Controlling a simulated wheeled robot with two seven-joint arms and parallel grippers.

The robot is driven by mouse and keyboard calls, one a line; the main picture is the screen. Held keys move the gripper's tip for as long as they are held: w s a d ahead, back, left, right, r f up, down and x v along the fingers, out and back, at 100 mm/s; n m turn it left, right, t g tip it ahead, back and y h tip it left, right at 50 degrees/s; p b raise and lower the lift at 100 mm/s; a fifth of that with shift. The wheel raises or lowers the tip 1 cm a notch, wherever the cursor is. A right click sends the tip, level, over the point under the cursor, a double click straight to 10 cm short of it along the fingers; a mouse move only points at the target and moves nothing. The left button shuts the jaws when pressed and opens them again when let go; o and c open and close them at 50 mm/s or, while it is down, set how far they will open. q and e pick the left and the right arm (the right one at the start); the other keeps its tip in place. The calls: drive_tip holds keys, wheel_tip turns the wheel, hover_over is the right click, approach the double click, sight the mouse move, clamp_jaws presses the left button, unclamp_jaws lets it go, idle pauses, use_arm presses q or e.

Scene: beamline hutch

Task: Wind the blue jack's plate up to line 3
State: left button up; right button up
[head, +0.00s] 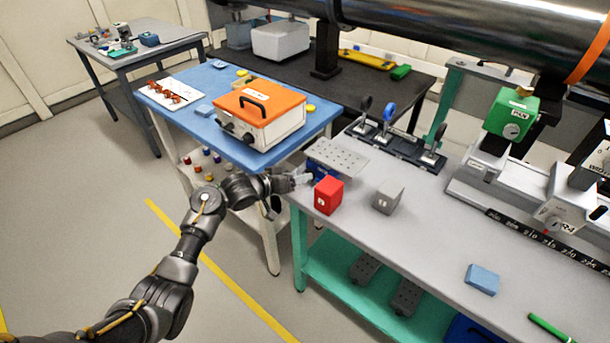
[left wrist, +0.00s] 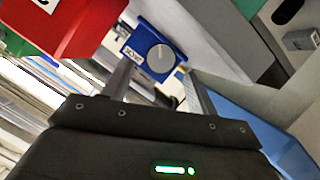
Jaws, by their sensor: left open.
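The blue jack (head: 316,168) stands at the near-left corner of the grey bench, mostly hidden under its perforated grey plate (head: 338,156). In the left wrist view the jack's blue face (left wrist: 143,45) carries a small white label and a round grey knob (left wrist: 160,58). My left gripper (head: 300,178) is at the bench edge, beside the jack. In the wrist view its two fingers (left wrist: 158,76) are apart, with the knob between and beyond their tips; contact cannot be told. The line marks and the plate's height against them cannot be made out. My right gripper is out of view.
A red block (head: 328,195) stands close to the jack and also shows in the left wrist view (left wrist: 75,25). A grey block (head: 388,197) stands to its right. Mounted posts (head: 388,125) are behind. A blue table (head: 215,82) with an orange-topped box (head: 260,112) stands left.

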use_arm(q)
drive_tip(key=shift+x, duration=1.9)
drive_tip(key=shift+c, duration=0.2)
drive_tip(key=c, duration=1)
drive_tip(key=shift+o, duration=0.3)
drive_tip(key=shift+m, duration=0.3)
drive_tip(key=shift+s+d+r+m+t+y+p, duration=0.15)
drive_tip(key=shift+m+t+y+p, duration=0.15)
drive_tip(key=shift+m+y+p, duration=0.3)
drive_tip(key=shift+d+m+t+y, duration=0.1)
drive_tip(key=shift+m+t+y, duration=0.5)
drive_tip(key=shift+m, duration=0.8)
